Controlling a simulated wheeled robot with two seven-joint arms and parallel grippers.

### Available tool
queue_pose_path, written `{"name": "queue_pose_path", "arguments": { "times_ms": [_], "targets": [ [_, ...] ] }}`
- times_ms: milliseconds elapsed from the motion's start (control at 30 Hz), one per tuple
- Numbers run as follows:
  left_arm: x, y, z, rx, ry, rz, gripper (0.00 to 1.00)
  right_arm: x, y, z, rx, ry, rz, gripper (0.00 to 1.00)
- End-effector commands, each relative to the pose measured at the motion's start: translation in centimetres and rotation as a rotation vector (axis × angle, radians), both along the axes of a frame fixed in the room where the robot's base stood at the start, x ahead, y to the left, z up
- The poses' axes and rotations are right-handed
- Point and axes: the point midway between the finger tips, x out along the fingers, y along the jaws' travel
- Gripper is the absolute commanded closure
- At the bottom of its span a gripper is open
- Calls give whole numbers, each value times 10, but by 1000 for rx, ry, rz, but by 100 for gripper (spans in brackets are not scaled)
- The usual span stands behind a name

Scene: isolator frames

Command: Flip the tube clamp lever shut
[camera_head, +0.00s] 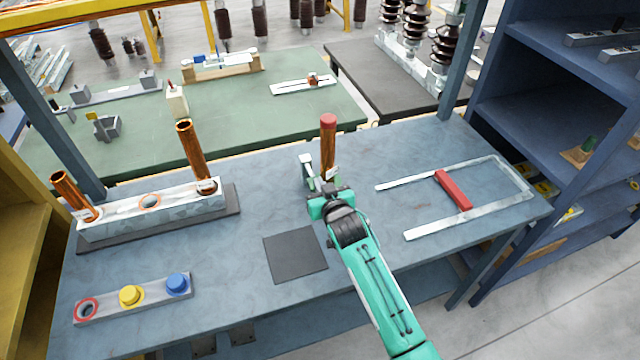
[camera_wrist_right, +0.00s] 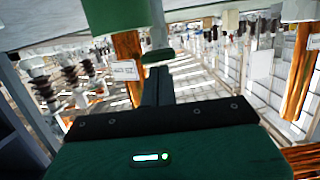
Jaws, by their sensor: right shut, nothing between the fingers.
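The tube clamp (camera_head: 307,169) stands at the middle of the blue bench as a small light metal bracket. A copper tube with a red cap (camera_head: 328,140) stands upright beside it. My right gripper (camera_head: 329,190) is shut and empty right in front of the tube's lower part and hides much of the clamp and its lever. Whether the gripper touches the lever I cannot tell. In the right wrist view the shut fingers (camera_wrist_right: 157,85) point forward, with a copper tube (camera_wrist_right: 128,60) and a green part (camera_wrist_right: 115,15) close by. My left gripper is not in view.
A metal block (camera_head: 150,212) with copper tubes stands at the left. A button strip (camera_head: 133,298) lies at the front left. A dark square mat (camera_head: 295,255) lies just left of my right arm. A metal U-frame with a red bar (camera_head: 453,190) lies at the right.

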Motion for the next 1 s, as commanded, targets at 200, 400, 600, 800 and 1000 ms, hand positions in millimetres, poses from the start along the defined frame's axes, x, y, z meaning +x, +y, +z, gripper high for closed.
{"name": "queue_pose_path", "arguments": {
  "times_ms": [200,400,600,800,1000],
  "targets": [
    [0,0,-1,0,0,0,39,0,0,-1,0,1,0,100],
    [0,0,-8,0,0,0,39,-3,-1,-26,0,5,-1,100],
    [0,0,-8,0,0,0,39,-3,-1,-27,-1,1,-1,100],
    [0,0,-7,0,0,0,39,-3,-1,-26,0,1,0,100],
    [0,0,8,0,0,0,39,0,-3,-10,-1,1,-1,100]
  ]
}}
